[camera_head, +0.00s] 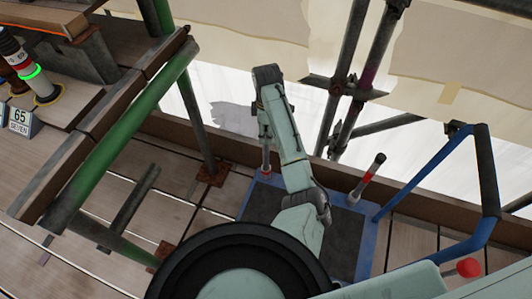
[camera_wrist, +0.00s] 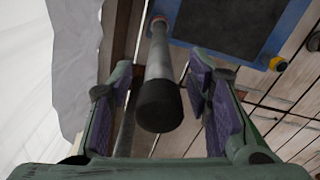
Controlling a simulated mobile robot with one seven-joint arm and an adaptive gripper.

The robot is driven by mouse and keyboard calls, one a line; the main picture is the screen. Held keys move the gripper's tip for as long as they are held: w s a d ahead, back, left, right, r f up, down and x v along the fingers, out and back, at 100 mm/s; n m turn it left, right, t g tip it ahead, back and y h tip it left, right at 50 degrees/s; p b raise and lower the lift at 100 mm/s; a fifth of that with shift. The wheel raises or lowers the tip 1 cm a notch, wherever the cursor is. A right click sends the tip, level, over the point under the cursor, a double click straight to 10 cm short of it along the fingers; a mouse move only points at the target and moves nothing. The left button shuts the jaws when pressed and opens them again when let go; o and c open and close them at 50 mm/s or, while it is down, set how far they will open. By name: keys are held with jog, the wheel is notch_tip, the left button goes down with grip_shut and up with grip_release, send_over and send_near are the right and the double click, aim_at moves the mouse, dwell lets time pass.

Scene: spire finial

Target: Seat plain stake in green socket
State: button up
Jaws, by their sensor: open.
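A grey stake (camera_wrist: 160,60) with a black end cap stands at a corner of the blue-edged platform (camera_wrist: 182,42). In the wrist view its black end is between the two purple-padded fingers of my gripper (camera_wrist: 165,95), which is open, with a gap on each side. In the head view my gripper (camera_head: 266,128) hangs over the platform's far left corner, and the stake's lower part (camera_head: 265,158) shows beneath it with a reddish base.
A second stake (camera_head: 368,178) with red and white bands and a dark top leans at the platform's right side. A blue rail (camera_head: 431,172) stands to the right.

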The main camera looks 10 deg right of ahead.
jog(key=shift+c, duration=0.4)
grip_shut()
dwell(0.4)
